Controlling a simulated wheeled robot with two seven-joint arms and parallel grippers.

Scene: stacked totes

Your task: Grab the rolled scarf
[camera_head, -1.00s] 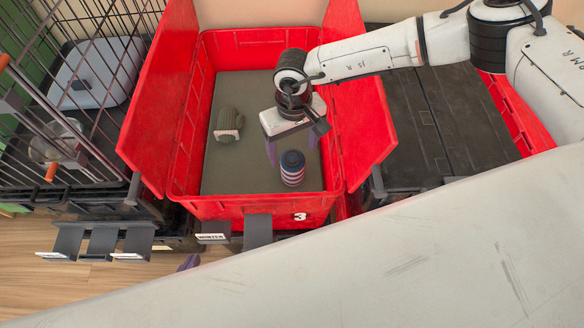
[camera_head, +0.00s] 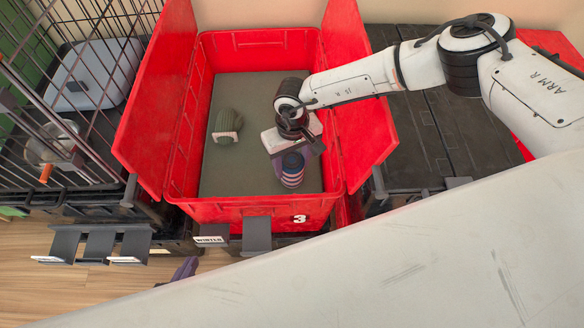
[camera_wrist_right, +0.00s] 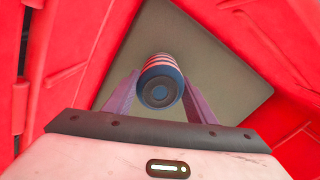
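The rolled scarf (camera_head: 292,172) is a blue, red and white striped roll standing upright near the front of the red tote (camera_head: 250,205). Its dark blue end faces up, and it also shows in the right wrist view (camera_wrist_right: 161,84). My right gripper (camera_head: 291,160) is low over the scarf. In the right wrist view, its purple fingers (camera_wrist_right: 160,90) are spread to either side of the scarf, with narrow gaps visible. My left gripper (camera_head: 185,269) shows only as a bit of purple finger at the bottom, mostly hidden by a white surface.
A green knitted item (camera_head: 227,127) lies further back left in the tote. The tote's red flaps (camera_head: 368,125) stand open on both sides. A wire cage (camera_head: 75,100) is at the left; a black lid (camera_head: 425,130) is at the right.

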